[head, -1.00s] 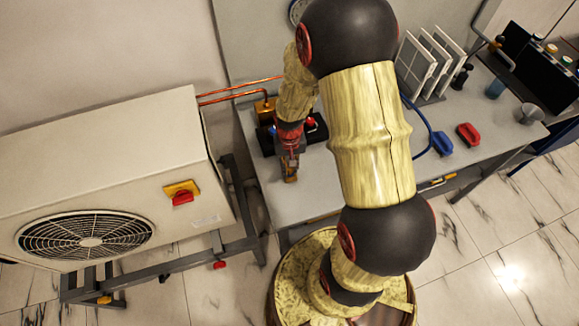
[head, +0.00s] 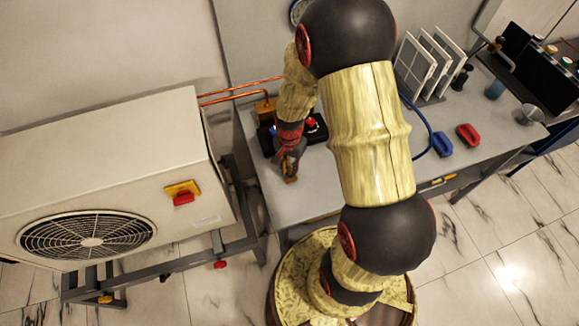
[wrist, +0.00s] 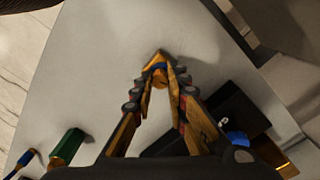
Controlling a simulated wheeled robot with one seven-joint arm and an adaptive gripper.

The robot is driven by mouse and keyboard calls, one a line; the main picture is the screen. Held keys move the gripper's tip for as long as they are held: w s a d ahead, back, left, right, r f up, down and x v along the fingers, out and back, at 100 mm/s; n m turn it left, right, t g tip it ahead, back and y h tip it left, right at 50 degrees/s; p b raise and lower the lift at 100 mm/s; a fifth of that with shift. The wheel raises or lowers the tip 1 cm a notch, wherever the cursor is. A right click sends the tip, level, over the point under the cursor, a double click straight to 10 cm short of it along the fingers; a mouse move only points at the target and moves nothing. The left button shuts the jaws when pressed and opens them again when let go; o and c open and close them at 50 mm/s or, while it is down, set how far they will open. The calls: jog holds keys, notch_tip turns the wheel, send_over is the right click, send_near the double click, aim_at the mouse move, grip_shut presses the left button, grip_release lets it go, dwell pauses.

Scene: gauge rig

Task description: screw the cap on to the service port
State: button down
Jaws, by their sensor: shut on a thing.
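My gripper (head: 290,178) points down over the bench in front of the gauge unit. In the wrist view its orange-yellow fingers (wrist: 161,68) converge on a small brass-coloured piece with a blue band (wrist: 160,66), which seems to be the cap. The fingers hide much of it. I cannot tell whether it is clear of the bench or touching anything. I cannot make out the service port for certain; a brass block (head: 265,107) stands at the end of the copper pipes, and a brass part also shows in the wrist view (wrist: 288,166).
The dark gauge unit (head: 318,130) has red and blue knobs; its blue knob (wrist: 237,138) shows close to my fingers. The outdoor unit (head: 110,165) stands left of the bench. The bench front (head: 310,200) is clear.

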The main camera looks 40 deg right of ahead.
jog(key=m, duration=0.3)
jog(key=shift+s+f, duration=0.1)
jog(key=shift+s, duration=0.1)
jog(key=shift+m, duration=0.3)
jog(key=m, duration=0.4)
jog(key=shift+s+m+p, duration=0.1)
jog(key=shift+m+p, duration=0.2)
jog(key=shift+p, duration=0.05)
jog(key=c, duration=2)
grip_release()
jog(key=shift+o, duration=0.4)
jog(key=shift+o, duration=1)
jog(key=o, duration=0.3)
jog(key=shift+o, duration=0.2)
jog(key=shift+w, duration=0.2)
